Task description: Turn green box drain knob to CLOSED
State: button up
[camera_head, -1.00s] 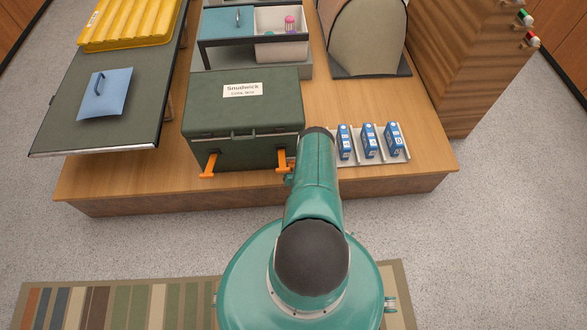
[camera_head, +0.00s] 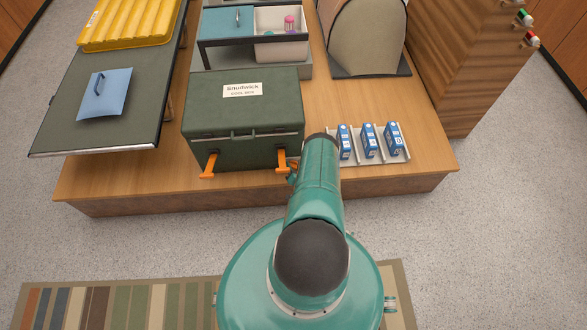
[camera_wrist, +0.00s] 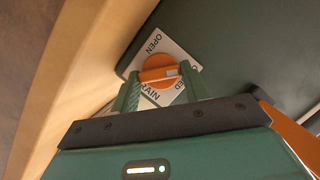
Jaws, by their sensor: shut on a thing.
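The green box (camera_head: 243,117), labelled Snudwick, stands with its lid shut on the wooden counter. In the wrist view its orange round drain knob (camera_wrist: 172,73) sits on a white plate (camera_wrist: 160,42) reading OPEN, DRAIN and a partly covered word ending in ED. My gripper (camera_wrist: 162,77) is shut on the knob's raised grip bar, one finger on each side. A small pale mark on the bar lies toward the right, on the side of the partly covered word. In the head view the knob is hidden behind my arm.
Orange latches (camera_head: 208,165) hang at the box's front. Several blue cartons (camera_head: 369,141) stand in a rack just right of my arm.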

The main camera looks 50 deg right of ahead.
jog(key=shift+m+t, duration=0.3)
jog(key=shift+m, duration=0.2)
jog(key=o, duration=1)
jog(key=v, duration=1.3)
jog(key=shift+s+a+r, duration=0.1)
jog(key=shift+s+r, duration=0.2)
jog(key=shift+s, duration=0.05)
jog(key=shift+s, duration=0.1)
